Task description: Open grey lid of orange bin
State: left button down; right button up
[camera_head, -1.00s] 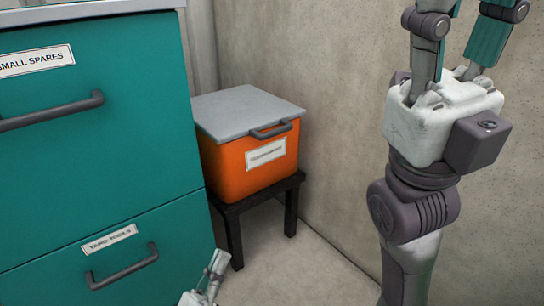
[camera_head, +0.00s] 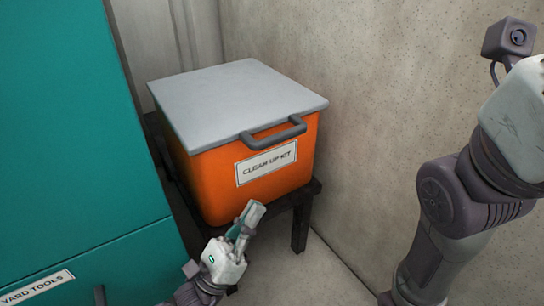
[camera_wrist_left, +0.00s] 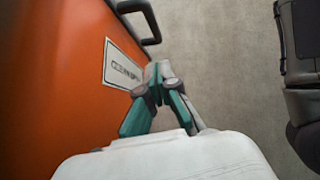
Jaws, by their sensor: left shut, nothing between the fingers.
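The orange bin (camera_head: 215,190) stands on a dark stand, with a white "CLEAN UP KIT" label on its front. Its grey lid (camera_head: 235,100) lies flat and closed on top. A dark grey handle (camera_head: 273,134) is on the lid's front edge. My left gripper (camera_head: 249,214) is shut and empty, low in front of the bin and below the handle. In the left wrist view the gripper (camera_wrist_left: 160,72) points up beside the orange front, near the label, with the handle (camera_wrist_left: 145,18) beyond its tips.
The dark stand (camera_head: 300,225) holds the bin in the corner. A teal drawer cabinet (camera_head: 70,140) is close on the left, with a "YARD TOOLS" drawer low down. A concrete wall (camera_head: 390,90) is behind and right. Some floor (camera_head: 320,275) is clear in front.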

pick_arm(q)
jog(key=w+d+r+b, duration=0.2)
jog(key=w+d+r, duration=0.1)
jog(key=r, duration=0.6)
jog(key=shift+w+b, duration=0.3)
jog(key=shift+w, duration=0.4)
